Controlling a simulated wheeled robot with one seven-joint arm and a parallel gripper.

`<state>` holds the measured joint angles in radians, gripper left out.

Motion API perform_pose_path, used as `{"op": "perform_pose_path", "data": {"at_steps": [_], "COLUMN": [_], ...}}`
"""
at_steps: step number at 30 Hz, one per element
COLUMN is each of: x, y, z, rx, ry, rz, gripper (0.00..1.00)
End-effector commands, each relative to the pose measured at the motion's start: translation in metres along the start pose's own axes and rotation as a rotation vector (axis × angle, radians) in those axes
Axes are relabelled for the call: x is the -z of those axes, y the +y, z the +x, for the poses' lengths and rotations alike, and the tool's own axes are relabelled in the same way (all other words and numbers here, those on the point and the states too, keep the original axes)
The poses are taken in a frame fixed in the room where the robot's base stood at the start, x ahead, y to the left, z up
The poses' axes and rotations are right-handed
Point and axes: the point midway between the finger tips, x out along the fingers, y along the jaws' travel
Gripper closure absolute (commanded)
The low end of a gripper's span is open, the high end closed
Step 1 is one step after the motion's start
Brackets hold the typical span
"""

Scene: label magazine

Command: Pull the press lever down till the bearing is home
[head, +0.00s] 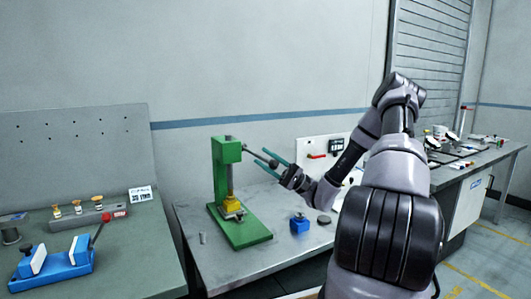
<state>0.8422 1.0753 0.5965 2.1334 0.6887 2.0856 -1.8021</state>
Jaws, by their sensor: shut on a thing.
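The green press (221,172) stands upright on its green base on the middle bench. Its dark lever (257,157) sticks out to the right from the top of the press and slopes slightly down to a dark knob. My gripper (266,158), with teal fingers, is shut on the lever near the knob end. A yellow block (232,205) sits under the ram on the press base. The bearing is too small to make out there, so I cannot tell how deep it sits.
A blue block (299,224) and a dark round disc (324,220) lie on the bench (210,262) right of the press. The left bench holds a blue vise (55,262) with a red-knobbed handle. My arm hides part of the right side.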

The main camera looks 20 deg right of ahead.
Motion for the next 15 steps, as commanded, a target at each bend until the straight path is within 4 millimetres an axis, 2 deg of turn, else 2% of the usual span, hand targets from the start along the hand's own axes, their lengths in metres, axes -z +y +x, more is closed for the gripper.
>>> {"op": "perform_pose_path", "data": {"at_steps": [15], "x": [-0.0001], "y": [0.0063], "z": [-0.0043], "rx": [-0.005], "ry": [0.0], "rz": [0.006], "gripper": [1.0]}}
